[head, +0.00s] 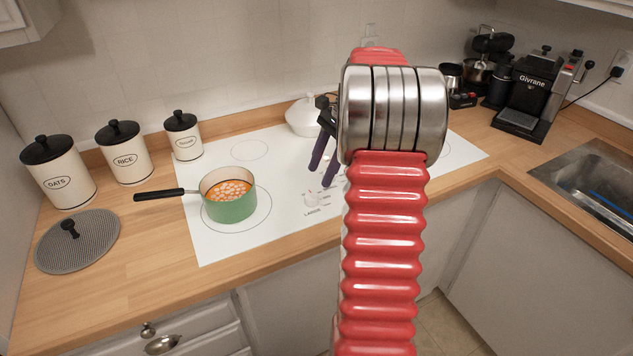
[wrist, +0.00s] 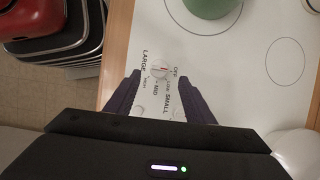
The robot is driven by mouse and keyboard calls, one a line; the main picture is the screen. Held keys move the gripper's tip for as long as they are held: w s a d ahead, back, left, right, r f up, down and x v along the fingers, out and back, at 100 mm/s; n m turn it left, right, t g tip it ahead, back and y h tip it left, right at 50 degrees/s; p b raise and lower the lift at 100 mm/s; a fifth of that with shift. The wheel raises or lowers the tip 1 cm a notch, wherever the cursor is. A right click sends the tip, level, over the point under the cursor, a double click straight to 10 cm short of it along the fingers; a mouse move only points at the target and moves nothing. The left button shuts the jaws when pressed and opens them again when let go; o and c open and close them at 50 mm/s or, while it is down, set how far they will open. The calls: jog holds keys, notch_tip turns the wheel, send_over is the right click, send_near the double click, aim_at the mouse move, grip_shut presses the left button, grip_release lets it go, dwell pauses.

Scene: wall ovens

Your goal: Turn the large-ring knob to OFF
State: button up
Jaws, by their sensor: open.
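The large-ring knob (head: 312,198) is a small white dial on the white cooktop (head: 215,245), beside the printed word LARGE. It also shows in the wrist view (wrist: 160,71), with a reddish mark on top and OFF printed to its right there; its exact setting is too small to read. My gripper (head: 319,176) is open, with two dark purple fingers pointing down over the control area. In the wrist view my gripper (wrist: 160,77) has its fingertips on either side of the knob in the picture. I see no contact, and the height gap cannot be told.
A green pot (head: 231,207) of orange food sits on the front left ring, its black handle pointing left. A white lidded dish (head: 303,118) stands at the back. Canisters (head: 125,155) and a grey lid (head: 77,243) are at the left; an espresso machine (head: 530,95) is at the right.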

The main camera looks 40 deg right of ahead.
jog(key=v, duration=0.7)
jog(key=shift+d, duration=0.1)
dwell(0.5)
notch_tip(320, 180, down, 5)
jog(key=s+a+n+h, duration=0.2)
jog(key=n, duration=0.3)
jog(key=s+a+r+n+t, duration=0.1)
jog(key=s+a+n, duration=0.3)
jog(key=a, duration=0.8)
jog(key=s+a+r+n+t+h, duration=0.1)
jog(key=s+a+n, duration=0.3)
jog(key=a, duration=0.8)
jog(key=s+a+r+n+t+h, duration=0.1)
jog(key=s+a+r+n+t, duration=0.1)
jog(key=s+a+n, duration=0.3)
jog(key=a+n, duration=0.3)
jog(key=a, duration=0.3)
jog(key=shift+a+r, duration=0.2)
jog(key=shift+a, duration=0.2)
